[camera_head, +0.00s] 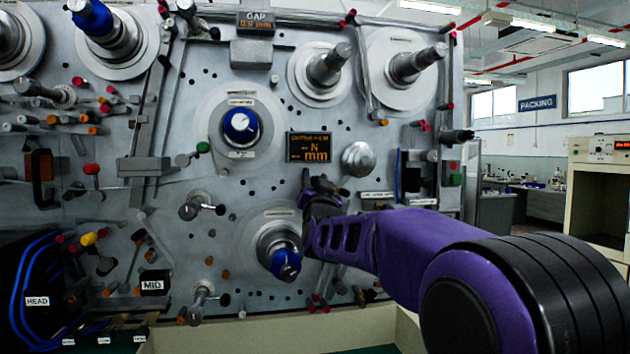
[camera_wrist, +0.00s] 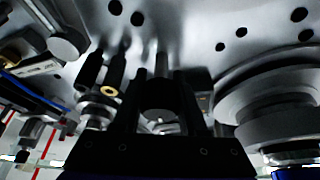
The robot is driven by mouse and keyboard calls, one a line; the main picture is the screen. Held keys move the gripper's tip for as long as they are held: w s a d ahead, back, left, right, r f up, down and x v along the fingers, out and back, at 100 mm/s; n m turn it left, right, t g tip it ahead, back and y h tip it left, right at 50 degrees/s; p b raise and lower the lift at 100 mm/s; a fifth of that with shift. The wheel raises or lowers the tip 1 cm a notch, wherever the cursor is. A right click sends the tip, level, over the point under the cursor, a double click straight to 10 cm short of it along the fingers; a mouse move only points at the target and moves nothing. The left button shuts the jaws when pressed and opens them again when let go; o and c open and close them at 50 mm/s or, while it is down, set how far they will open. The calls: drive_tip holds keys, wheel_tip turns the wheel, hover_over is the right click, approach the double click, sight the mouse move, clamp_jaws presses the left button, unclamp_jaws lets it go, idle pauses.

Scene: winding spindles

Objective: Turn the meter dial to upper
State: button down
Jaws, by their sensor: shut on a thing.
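The meter display (camera_head: 309,147) with orange text, including "N" and "mm", is on the grey machine panel. My gripper (camera_head: 318,186) is at the panel just below this display, at the end of my purple arm. In the wrist view, my gripper (camera_wrist: 158,92) has its black fingers on either side of a dark round knob (camera_wrist: 158,98) on a thin shaft, which appears to be the meter dial. The fingers are shut on it. In the head view my gripper hides the knob, and its setting cannot be read.
A large spindle with a blue end (camera_head: 283,262) stands close at lower left of my gripper. A silver dome (camera_head: 358,159) sticks out at upper right. A blue-capped spindle (camera_head: 240,126) is at upper left. Several short pegs crowd the panel.

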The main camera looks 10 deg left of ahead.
drive_tip(key=m+h, duration=0.2)
drive_tip(key=m, duration=0.2)
drive_tip(key=shift+r+m+p, duration=0.1)
drive_tip(key=shift+m+p, duration=0.2)
drive_tip(key=shift+m, duration=0.1)
drive_tip(key=m+h+p, duration=0.1)
drive_tip(key=m, duration=0.1)
drive_tip(key=m+h+p, duration=0.1)
drive_tip(key=m, duration=0.1)
drive_tip(key=shift+w+d+m+g, duration=0.1)
drive_tip(key=shift+d+m+g, duration=0.1)
drive_tip(key=shift+m+g, duration=0.15)
drive_tip(key=shift+d+f+m+g+h+p, duration=0.1)
drive_tip(key=shift+m+g+h+p, duration=0.25)
drive_tip(key=shift+m+p, duration=0.75)
drive_tip(key=shift+a+f+m+g+h+p, duration=0.2)
drive_tip(key=shift+m+g+p, duration=0.35)
drive_tip(key=shift+m, duration=0.9)
drive_tip(key=shift+d+f+m+g+h+p, duration=0.1)
drive_tip(key=shift+d+m+g+h+p, duration=0.2)
drive_tip(key=shift+m+p, duration=0.8)
drive_tip(key=shift+a+m, duration=0.1)
drive_tip(key=shift+m, duration=0.3)
drive_tip(key=shift+c, duration=2.3)
unclamp_jaws()
drive_tip(key=shift+f, duration=0.1)
